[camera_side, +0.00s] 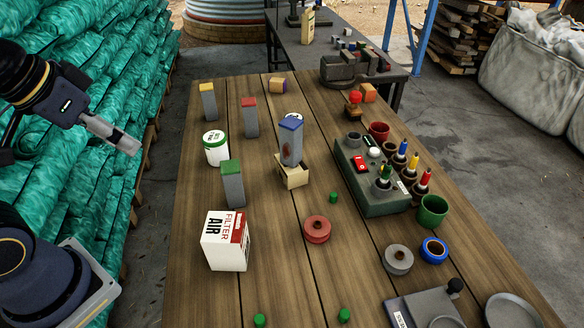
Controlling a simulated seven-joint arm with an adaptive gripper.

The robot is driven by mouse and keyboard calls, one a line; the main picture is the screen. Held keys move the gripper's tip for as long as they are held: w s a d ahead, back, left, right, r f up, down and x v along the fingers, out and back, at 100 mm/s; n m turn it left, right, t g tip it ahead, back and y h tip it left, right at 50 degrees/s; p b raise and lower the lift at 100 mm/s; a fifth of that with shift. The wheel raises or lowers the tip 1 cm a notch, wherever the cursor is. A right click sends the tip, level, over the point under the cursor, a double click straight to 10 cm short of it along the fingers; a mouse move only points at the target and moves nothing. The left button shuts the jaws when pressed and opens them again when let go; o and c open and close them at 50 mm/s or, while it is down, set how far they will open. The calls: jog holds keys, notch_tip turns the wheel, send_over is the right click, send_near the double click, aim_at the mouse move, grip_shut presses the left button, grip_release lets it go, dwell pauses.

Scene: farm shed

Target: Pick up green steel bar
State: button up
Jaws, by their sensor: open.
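The green steel bar (232,184) is a grey upright block with a green top. It stands on the wooden table (290,260), left of the middle, just behind the air filter box. Similar grey bars stand nearby: one with a yellow top (208,101), one with a red top (250,117), and one with a blue top (291,140) on a small wooden block. My gripper (125,143) is off the table's left edge, to the upper left of the green bar and clear of it. It is open and holds nothing visible.
The air filter box (226,241) stands close in front of the green bar. A white tub with a green lid (216,149) is just behind it. A red disc (317,229) and a green tool holder (380,190) are to the right. Stacked teal sacks (80,120) line the left.

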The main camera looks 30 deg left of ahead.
jog(key=shift+o, duration=0.5)
jog(key=n+g+h, duration=0.2)
jog(key=n+h, duration=0.1)
jog(key=n, duration=2.4)
send_over(225, 167)
jog(key=s+a, duration=0.3)
jog(key=s, duration=0.1)
notch_tip(225, 167, down, 3)
jog(key=x, duration=1.3)
jog(key=shift+a+f, duration=0.15)
jog(key=x, duration=0.5)
jog(key=shift+f, duration=0.35)
